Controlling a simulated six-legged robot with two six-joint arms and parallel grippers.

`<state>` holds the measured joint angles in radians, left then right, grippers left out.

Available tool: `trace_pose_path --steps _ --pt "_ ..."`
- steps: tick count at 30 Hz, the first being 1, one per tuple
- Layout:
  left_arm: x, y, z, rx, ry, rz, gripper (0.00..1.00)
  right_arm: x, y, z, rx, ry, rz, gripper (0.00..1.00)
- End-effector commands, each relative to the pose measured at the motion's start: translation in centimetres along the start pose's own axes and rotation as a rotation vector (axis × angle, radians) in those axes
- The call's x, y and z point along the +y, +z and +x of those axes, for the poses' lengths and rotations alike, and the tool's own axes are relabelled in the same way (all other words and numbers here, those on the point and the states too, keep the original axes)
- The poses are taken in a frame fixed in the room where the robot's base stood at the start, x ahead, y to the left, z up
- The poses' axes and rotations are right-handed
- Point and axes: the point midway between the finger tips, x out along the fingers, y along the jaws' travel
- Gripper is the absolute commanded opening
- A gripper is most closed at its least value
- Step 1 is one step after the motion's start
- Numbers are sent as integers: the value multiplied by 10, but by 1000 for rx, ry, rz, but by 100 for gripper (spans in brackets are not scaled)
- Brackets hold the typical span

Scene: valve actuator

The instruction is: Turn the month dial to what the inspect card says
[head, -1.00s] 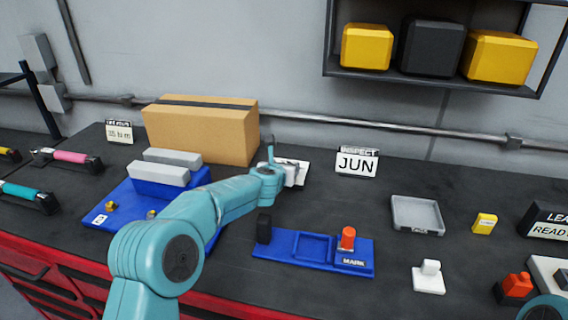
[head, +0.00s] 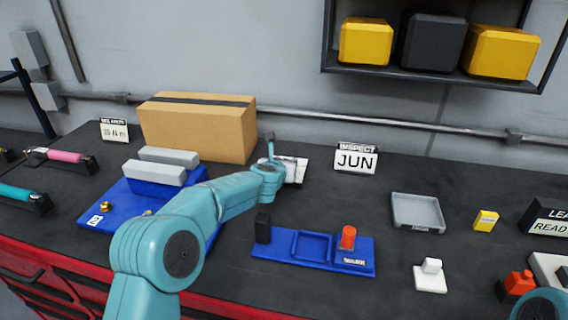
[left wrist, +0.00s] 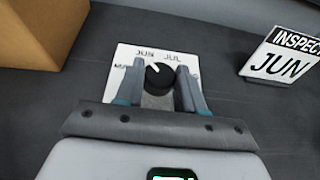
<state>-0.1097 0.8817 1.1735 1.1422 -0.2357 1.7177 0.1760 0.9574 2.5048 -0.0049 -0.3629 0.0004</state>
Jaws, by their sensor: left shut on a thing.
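The inspect card (head: 356,158) stands on the bench and reads JUN; it also shows at the right of the left wrist view (left wrist: 284,55). The month dial is a black knob (left wrist: 160,76) on a white plate (left wrist: 124,58). JUN and JUL are printed above the knob, and the start of MAY shows at the left. The knob's white pointer tilts up and left, towards JUN. My left gripper (left wrist: 160,92) is shut on the knob, one finger on each side. In the head view my left gripper (head: 283,168) covers the knob. My right gripper is out of view.
A cardboard box (head: 197,130) stands left of the dial. A blue fixture with a red button (head: 348,237) lies in front, and a grey tray (head: 417,212) is to the right. Bare bench lies between the card and the blue fixture.

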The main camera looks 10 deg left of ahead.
Motion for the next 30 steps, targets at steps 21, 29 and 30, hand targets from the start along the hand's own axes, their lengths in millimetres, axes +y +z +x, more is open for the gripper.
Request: trace_pose_path --steps 21,29,30 --pt "5 2 2 -3 -381 158 8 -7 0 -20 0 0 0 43" --pt "5 2 2 -2 -380 157 64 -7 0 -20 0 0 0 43" --pt "5 2 2 -2 -380 157 64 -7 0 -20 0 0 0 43"
